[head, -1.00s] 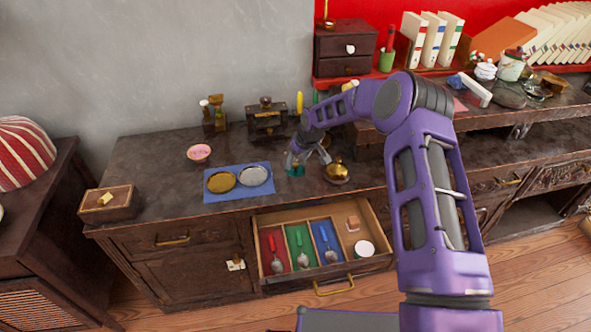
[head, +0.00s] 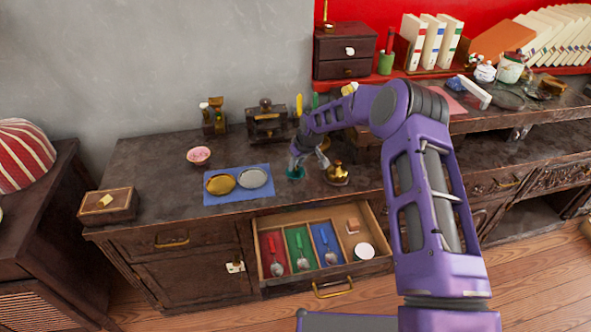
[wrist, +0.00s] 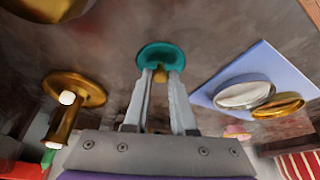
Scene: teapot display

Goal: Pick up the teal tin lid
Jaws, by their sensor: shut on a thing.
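The teal tin lid (wrist: 161,52) is a round, shallow lid with a small gold-coloured knob (wrist: 160,74). My gripper (wrist: 160,72) is shut on the lid, its two fingertips closed around the knob in the wrist view. In the head view, the teal lid (head: 295,173) shows small below my gripper (head: 297,164), right of the blue mat. Whether the lid still touches the counter, I cannot tell.
A blue mat (head: 210,198) with a gold lid (head: 220,184) and a silver lid (head: 253,177) lies to the left. A brass object (head: 338,174) stands close on the right. An open drawer (head: 342,287) with coloured compartments juts out in front. A pink bowl (head: 199,155) stands behind the mat.

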